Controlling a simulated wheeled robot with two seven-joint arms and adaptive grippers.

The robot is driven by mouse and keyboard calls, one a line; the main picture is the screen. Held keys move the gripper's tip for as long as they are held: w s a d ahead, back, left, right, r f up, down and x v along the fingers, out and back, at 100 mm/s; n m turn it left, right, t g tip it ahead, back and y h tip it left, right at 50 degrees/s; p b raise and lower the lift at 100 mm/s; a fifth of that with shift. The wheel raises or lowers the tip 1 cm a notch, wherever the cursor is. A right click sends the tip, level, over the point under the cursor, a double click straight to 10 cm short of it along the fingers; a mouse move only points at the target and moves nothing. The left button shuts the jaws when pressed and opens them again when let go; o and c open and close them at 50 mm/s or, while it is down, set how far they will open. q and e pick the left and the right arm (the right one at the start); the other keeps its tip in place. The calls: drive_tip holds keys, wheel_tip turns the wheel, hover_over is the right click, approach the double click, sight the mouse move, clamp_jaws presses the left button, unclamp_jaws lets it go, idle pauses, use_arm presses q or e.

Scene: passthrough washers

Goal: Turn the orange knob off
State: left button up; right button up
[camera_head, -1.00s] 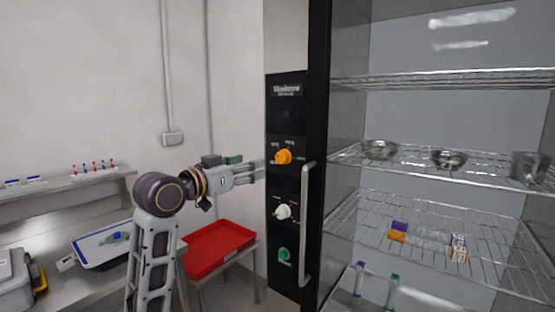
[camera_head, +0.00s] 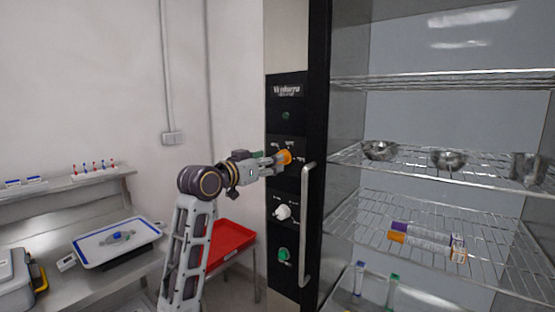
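The orange knob (camera_head: 284,157) sits on the black control panel (camera_head: 287,122), below a small dark green indicator and above a white knob. My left gripper (camera_head: 277,161) comes in from the left with its fingertips at the orange knob. The fingers partly cover the knob's left side. Whether they are closed on it or only beside it cannot be told at this size. My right gripper is not in view.
A white knob (camera_head: 282,212) and a green button (camera_head: 284,254) are lower on the panel. A vertical door handle (camera_head: 306,225) stands just right of the knobs. Wire shelves (camera_head: 380,215) hold metal bowls and tubes. A red tray (camera_head: 228,243) is at lower left.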

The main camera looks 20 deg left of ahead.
use_arm(q)
drive_tip(key=x, duration=0.5)
drive_tip(key=shift+w, duration=0.1)
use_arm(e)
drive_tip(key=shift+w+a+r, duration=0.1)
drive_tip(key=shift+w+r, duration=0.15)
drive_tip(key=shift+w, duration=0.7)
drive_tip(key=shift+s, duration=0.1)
